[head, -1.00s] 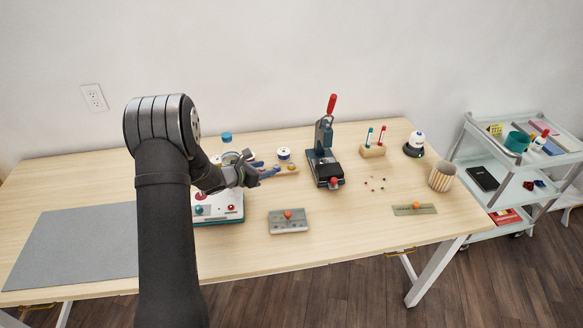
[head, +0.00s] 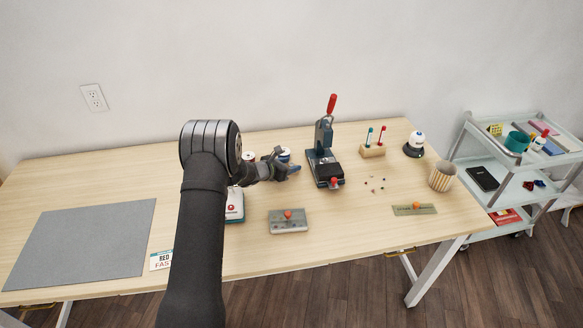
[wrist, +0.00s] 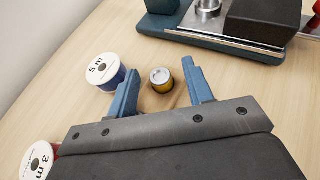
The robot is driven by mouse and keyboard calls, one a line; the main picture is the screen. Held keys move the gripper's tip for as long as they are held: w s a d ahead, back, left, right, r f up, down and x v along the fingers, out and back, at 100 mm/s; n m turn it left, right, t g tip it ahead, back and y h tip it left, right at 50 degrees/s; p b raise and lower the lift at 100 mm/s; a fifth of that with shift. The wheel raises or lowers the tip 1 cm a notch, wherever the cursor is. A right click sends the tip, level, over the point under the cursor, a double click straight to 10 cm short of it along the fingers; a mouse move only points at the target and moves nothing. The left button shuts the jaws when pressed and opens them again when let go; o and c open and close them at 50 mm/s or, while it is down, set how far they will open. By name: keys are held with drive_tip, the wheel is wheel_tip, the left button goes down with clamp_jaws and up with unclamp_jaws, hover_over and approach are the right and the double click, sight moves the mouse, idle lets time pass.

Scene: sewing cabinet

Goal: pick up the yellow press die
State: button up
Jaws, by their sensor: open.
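The yellow press die (wrist: 161,80) is a short yellow cylinder with a silver top, seen in the wrist view upright on a brown wooden piece between my fingers. My gripper (wrist: 161,70) is open, one blue finger on each side of the die; I cannot tell whether either finger touches it. In the head view my gripper (head: 287,170) is over the table left of the press, and it hides the die.
A blue spool marked 5 m (wrist: 103,71) stands close to my left finger in the wrist view, with a red 3 m spool (wrist: 38,160) nearer. The hand press (head: 324,158) stands to the right.

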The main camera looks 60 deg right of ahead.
clamp_jaws()
drive_tip(key=shift+r, duration=0.15)
